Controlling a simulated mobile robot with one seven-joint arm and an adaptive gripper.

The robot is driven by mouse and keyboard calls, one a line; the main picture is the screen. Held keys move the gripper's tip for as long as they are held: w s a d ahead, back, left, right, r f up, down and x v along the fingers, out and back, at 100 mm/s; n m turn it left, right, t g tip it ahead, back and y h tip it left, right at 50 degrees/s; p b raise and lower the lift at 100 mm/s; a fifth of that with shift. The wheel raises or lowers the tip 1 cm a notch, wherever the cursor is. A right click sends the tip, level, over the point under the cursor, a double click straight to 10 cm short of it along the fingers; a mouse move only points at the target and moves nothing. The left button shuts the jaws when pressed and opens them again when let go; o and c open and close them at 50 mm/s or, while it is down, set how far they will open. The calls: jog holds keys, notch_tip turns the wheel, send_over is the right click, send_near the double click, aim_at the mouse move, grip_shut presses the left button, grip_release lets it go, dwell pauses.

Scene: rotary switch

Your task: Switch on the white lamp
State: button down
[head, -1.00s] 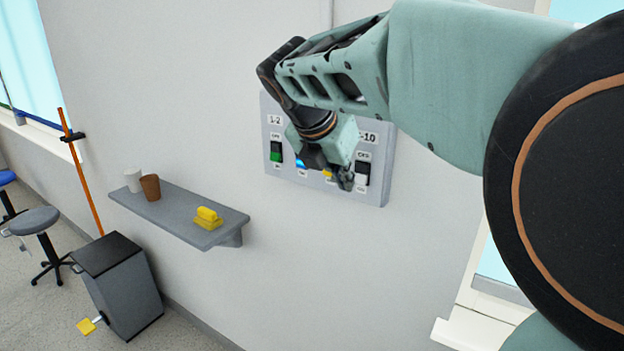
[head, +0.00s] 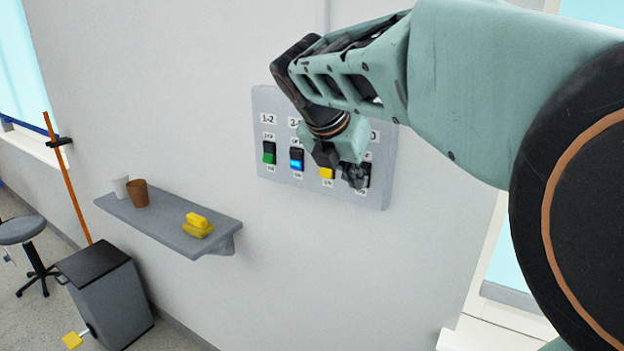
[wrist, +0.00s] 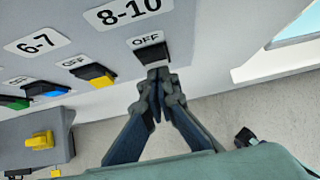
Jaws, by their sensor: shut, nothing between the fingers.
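A grey switch panel (head: 385,196) on the wall holds a row of dark rocker switches with coloured lower parts. The rightmost switch (head: 366,170) is under the 8-10 label; its dark upper part and OFF tag show in the wrist view (wrist: 152,53). Its lower, white part is hidden behind my gripper (head: 354,178). My gripper is shut and empty, its fingertips (wrist: 159,76) right at the lower part of this switch. I cannot tell whether they touch it.
Left of it are the yellow (head: 327,172), blue (head: 297,160) and green (head: 269,153) switches. A grey shelf (head: 165,222) with two cups (head: 138,193) and yellow blocks (head: 198,226) is lower left. A bin (head: 105,295) stands on the floor below.

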jog(key=shift+w+f, duration=0.1)
jog(key=shift+r, duration=0.2)
jog(key=shift+r+p, duration=0.7)
jog(key=shift+p, duration=0.4)
